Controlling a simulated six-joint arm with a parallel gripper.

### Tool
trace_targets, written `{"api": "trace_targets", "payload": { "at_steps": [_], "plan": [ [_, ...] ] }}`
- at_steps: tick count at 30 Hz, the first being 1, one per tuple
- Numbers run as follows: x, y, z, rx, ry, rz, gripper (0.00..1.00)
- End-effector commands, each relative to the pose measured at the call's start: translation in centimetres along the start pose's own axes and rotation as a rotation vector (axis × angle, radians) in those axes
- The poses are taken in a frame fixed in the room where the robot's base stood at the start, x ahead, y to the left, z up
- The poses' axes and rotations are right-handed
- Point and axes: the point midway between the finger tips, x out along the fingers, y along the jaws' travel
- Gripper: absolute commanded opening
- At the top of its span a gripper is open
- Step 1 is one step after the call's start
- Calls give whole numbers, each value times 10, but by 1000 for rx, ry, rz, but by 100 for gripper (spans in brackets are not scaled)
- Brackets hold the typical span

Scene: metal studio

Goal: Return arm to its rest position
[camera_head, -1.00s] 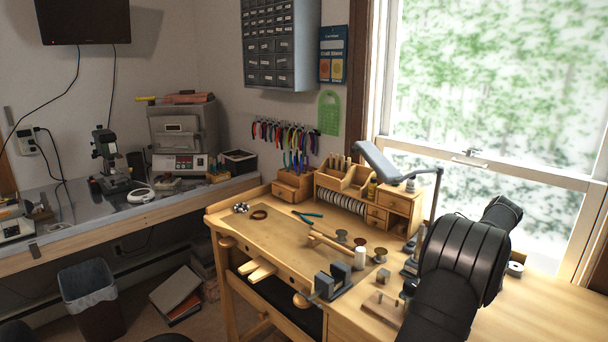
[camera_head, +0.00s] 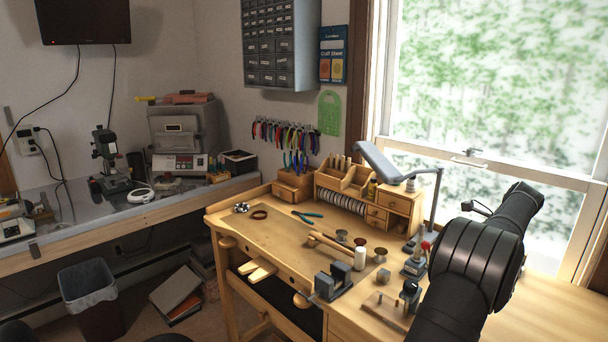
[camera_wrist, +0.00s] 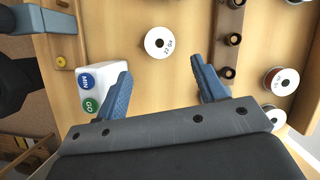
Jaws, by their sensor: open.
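My gripper (camera_wrist: 160,78) shows in the wrist view with its two blue fingers spread wide and nothing held between them. Wooden bench top lies below and beyond the fingers. A white spool (camera_wrist: 159,43) with a dark centre sits just past the gap between the fingertips, apart from both. In the head view my black arm rises over the right side of the workbench (camera_head: 500,322), in front of the window. The gripper itself is not visible there.
A white box with blue and green buttons (camera_wrist: 86,78) is beside the left finger. A dark rail with round pegs (camera_wrist: 228,48) and a reddish spool (camera_wrist: 280,80) lie to the right. In the head view, a grey lamp (camera_head: 385,168) and small drawers (camera_head: 398,203) stand close to my arm.

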Motion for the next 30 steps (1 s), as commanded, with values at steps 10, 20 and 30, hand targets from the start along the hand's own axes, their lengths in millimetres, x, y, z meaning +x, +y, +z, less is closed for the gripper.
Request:
{"api": "trace_targets", "payload": {
  "at_steps": [10, 20, 30],
  "plan": [
    [-4, 1, 1, 0, -1, 5, 64],
    [61, 0, 1, 0, -1, 3, 64],
    [54, 0, 14, -2, 0, -3, 64]
  ]
}}
